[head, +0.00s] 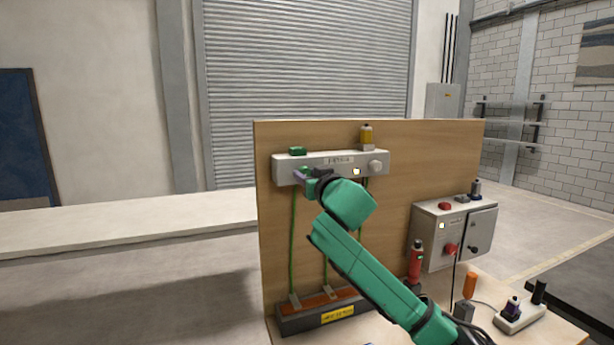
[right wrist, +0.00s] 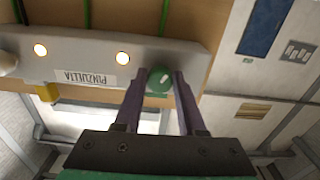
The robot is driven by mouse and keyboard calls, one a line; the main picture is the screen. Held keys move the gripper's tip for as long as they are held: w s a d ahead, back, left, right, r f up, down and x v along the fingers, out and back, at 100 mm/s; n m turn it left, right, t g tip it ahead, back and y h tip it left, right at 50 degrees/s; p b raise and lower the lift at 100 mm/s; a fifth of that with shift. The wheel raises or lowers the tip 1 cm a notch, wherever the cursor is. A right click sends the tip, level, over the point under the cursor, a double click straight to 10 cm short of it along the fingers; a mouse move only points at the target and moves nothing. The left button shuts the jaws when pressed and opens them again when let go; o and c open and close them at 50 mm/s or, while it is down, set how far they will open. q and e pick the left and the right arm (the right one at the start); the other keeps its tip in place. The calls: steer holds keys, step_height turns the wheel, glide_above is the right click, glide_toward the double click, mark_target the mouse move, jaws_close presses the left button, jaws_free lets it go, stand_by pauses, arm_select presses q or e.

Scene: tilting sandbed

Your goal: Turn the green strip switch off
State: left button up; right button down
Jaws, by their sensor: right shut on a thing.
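A pale grey strip (head: 330,163) is fixed across the upper part of an upright wooden board (head: 400,145); it also shows in the right wrist view (right wrist: 185,57). Its green round switch (right wrist: 159,83) has a short white mark on its face, slanting in that view. My right gripper (head: 302,176) is at the left end of the strip. In the right wrist view its two dark fingers (right wrist: 160,78) stand on either side of the green switch and are shut on it. In the head view my gripper mostly hides the switch. My left gripper is not in view.
The strip has two lit lamps (right wrist: 123,58), a pale knob (head: 375,166), and a green block (head: 298,151) on top. Green cables (head: 293,240) hang below it. A grey control box (head: 430,225) with red buttons is at right. Free floor lies left of the board.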

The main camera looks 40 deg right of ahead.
steer(key=n+p, duration=0.1)
steer(key=n, duration=0.4)
steer(key=shift+n, duration=0.4)
steer(key=n+p, duration=0.1)
steer(key=n, duration=0.4)
steer(key=shift+d+n+p, duration=0.1)
steer(key=shift+n+p, duration=0.2)
steer(key=shift+c, duration=2.4)
jaws_free()
